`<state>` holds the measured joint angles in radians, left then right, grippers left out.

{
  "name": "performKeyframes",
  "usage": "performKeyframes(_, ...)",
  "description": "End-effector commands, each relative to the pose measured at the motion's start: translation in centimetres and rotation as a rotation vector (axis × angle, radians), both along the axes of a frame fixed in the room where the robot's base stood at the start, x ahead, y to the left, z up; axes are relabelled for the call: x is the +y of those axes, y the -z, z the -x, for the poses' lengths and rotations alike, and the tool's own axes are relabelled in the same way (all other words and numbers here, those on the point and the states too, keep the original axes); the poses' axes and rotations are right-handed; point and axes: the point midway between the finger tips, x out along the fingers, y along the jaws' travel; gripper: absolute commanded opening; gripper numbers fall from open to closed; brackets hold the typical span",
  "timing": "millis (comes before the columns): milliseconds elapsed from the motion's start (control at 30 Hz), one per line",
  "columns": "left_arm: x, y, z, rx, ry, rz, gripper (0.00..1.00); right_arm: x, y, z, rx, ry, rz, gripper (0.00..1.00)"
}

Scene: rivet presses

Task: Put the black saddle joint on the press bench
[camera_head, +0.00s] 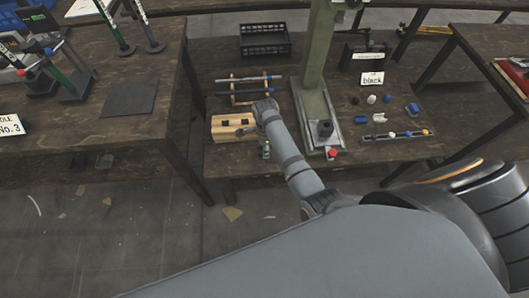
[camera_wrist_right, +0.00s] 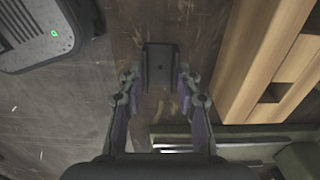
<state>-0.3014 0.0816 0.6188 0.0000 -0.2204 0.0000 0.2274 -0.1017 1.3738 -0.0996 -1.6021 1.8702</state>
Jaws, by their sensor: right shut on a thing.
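The black saddle joint (camera_wrist_right: 161,66) is a small dark channel-shaped piece, seen in the right wrist view between the fingertips of my right gripper (camera_wrist_right: 158,82). The gripper is shut on it, above a brown wooden surface. In the head view my right arm reaches over the press bench (camera_head: 222,165), beside a light wooden block with slots (camera_head: 226,132). The joint cannot be made out there. The block also shows in the right wrist view (camera_wrist_right: 262,65), to the right of the joint and apart from it. My left gripper is not in view.
A green press column (camera_head: 315,60) stands on the bench right of my arm. A rod rack (camera_head: 236,88) and black crate (camera_head: 264,40) are behind. Another bench (camera_head: 60,145) stands left across a gap.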

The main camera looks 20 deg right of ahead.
Motion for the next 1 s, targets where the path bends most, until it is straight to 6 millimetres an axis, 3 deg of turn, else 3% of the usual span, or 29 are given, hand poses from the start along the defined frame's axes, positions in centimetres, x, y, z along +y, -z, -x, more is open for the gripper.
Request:
performKeyframes(167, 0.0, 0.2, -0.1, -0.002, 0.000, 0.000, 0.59, 0.2, 0.5, -0.3, 0.000, 0.000, -0.001, 0.12)
performKeyframes(400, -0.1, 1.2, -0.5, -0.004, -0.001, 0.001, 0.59, 0.4, 3.8, -0.6, 0.000, 0.001, 0.000, 0.12)
performKeyframes(767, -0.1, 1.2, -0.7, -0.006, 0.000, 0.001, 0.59, 0.4, 4.2, -0.6, -0.001, 0.001, 0.000, 0.12)
performKeyframes(800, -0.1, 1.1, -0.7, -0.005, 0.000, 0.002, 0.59, 0.4, 4.2, -0.6, -0.001, 0.001, -0.001, 0.36)
performKeyframes(933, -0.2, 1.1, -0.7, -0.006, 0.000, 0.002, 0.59, 0.4, 4.1, -0.6, -0.001, 0.001, -0.001, 0.53)
performKeyframes(1000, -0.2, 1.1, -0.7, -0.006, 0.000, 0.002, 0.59, 0.4, 4.1, -0.6, -0.001, 0.001, -0.001, 0.56)
